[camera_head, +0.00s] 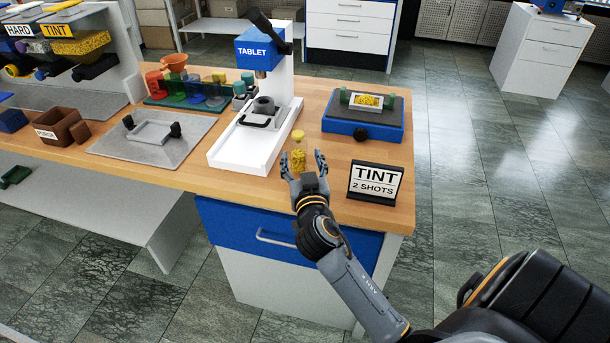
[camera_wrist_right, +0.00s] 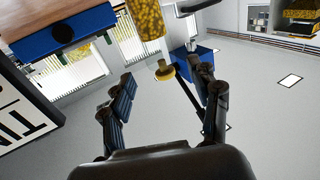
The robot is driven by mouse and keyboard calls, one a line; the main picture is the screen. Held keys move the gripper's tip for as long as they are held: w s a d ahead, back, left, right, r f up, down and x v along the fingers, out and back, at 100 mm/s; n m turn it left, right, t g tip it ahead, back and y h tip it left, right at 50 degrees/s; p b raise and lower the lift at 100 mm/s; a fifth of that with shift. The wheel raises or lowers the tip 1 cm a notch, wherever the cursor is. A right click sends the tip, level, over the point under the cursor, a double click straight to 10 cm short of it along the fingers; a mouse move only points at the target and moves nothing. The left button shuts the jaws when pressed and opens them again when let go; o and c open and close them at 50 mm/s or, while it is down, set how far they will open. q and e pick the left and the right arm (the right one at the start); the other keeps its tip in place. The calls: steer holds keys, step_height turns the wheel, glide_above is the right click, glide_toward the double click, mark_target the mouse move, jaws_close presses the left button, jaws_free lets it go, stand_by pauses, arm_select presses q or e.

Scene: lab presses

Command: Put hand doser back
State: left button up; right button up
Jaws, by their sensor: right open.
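The hand doser (camera_head: 299,160), a small upright container with yellow granular contents and a yellow knob on top, stands on the wooden bench near its front edge. My right gripper (camera_head: 305,168) is open, close in front of it, with fingers spread to either side in the picture. In the right wrist view, the doser (camera_wrist_right: 153,18) shows upside down beyond the open right gripper (camera_wrist_right: 158,80); its yellow knob appears between the fingertips. I cannot tell whether any finger touches it. My left gripper is not in view.
A tablet press (camera_head: 262,52) on a white base stands left of the doser. A blue scale (camera_head: 372,128) with a yellow-filled tray is behind right. A TINT sign (camera_head: 375,182) stands close to the right. A coloured rack (camera_head: 190,100) and grey plate (camera_head: 152,150) are further left.

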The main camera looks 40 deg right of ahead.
steer(key=shift+b+v, duration=0.4)
steer(key=shift+v, duration=2.35)
